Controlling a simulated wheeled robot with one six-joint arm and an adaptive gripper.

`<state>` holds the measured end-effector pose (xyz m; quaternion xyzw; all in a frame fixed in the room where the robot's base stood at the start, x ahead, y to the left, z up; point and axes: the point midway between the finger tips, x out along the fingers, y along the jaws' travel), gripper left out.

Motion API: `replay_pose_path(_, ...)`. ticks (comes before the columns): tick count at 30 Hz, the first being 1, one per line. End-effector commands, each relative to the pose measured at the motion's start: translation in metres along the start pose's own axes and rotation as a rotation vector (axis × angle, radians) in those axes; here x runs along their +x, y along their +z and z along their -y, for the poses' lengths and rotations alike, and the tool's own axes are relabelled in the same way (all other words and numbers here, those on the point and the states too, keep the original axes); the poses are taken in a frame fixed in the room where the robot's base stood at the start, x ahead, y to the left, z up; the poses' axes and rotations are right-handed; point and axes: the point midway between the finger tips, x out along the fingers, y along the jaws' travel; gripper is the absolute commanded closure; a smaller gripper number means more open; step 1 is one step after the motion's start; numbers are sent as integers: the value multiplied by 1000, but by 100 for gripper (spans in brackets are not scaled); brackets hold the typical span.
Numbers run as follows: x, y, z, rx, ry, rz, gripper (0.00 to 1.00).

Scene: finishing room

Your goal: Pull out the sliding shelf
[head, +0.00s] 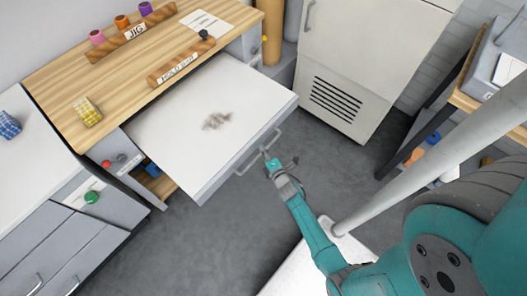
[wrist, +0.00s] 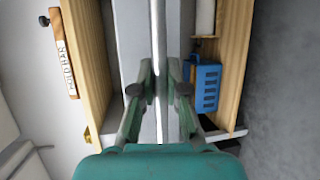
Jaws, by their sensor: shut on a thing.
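The sliding shelf (head: 218,118) is a white board with a grey front edge and a dark smudge on top. It stands pulled out from under the wooden bench top (head: 62,82). A bar handle (head: 258,152) runs along its front. My gripper (head: 268,158) is at this handle, shut on it. In the wrist view my gripper's fingers (wrist: 160,88) close from both sides on the pale bar (wrist: 158,50), which runs up between them. How far the fingertips wrap around the bar is hard to see.
A white cabinet (head: 372,50) with a vent stands at the back right. Grey drawers (head: 65,245) with a green knob (head: 92,197) stand at the left. A blue crate (wrist: 206,88) shows under the bench. Grey floor is clear in front of the shelf.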

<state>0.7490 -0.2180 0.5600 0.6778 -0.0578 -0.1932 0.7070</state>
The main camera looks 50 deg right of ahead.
Motion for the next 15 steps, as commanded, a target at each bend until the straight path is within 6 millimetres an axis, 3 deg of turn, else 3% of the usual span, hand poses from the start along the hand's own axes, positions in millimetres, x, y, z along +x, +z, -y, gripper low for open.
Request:
replay_pose_path(9, 0, 0, 1, 0, -2, 0, 100)
replay_pose_path(10, 0, 0, 1, 0, -2, 0, 85)
replay_pose_path(12, 0, 0, 1, 0, -2, 0, 67)
replay_pose_path(13, 0, 0, 1, 0, -2, 0, 61)
replay_pose_path(15, 0, 0, 1, 0, -1, 0, 61)
